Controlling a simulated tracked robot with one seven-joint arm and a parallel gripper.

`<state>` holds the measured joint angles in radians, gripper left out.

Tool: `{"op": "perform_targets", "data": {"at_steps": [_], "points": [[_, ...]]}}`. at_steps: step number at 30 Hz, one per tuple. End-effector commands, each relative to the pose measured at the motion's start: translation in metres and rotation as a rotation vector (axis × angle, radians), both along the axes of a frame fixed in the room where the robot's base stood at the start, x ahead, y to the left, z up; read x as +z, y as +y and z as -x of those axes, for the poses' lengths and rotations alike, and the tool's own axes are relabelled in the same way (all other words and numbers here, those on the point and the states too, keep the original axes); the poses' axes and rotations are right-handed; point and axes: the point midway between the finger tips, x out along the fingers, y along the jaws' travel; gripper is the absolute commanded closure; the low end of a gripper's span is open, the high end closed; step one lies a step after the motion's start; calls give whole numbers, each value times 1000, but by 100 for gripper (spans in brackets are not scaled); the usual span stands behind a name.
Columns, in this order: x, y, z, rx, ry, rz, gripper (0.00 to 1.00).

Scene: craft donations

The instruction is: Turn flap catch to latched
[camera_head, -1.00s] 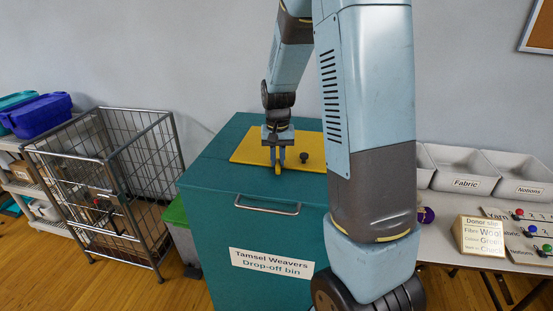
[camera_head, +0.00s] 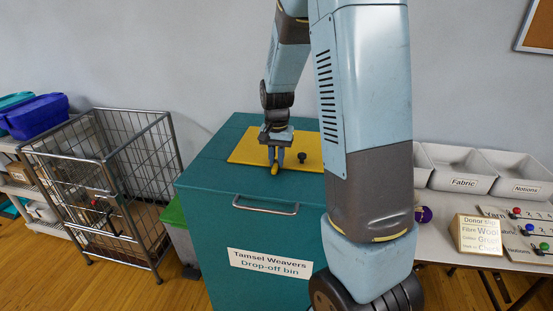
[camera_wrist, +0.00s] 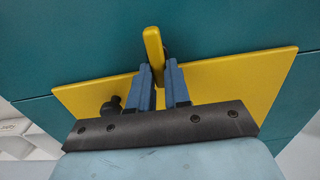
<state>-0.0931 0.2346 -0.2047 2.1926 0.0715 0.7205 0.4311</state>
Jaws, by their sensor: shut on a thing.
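The teal drop-off bin (camera_head: 205,240) has a yellow flap (camera_head: 250,149) on its top. The flap catch is a small yellow lever (camera_head: 274,169) at the flap's front edge, and it also shows in the wrist view (camera_wrist: 154,46). My gripper (camera_head: 275,160) points down from above with its two blue fingers, in the wrist view (camera_wrist: 160,75), closed on the catch from both sides. The lever sticks out past the flap's edge over the teal top. Its lower part and pivot are hidden by the fingers.
A black knob (camera_head: 302,156) stands on the flap just right of my gripper. A bar handle (camera_head: 265,207) is on the bin's front. A wire cage trolley (camera_head: 140,180) stands left, and a table with grey trays (camera_head: 452,181) right.

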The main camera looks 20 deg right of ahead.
Motion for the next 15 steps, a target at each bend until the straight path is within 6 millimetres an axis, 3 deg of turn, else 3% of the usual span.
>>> {"op": "perform_targets", "data": {"at_steps": [9, 15], "points": [[0, 0, 0, 0, -1, 0, 57], [0, 0, 0, 0, -1, 1, 57]]}}
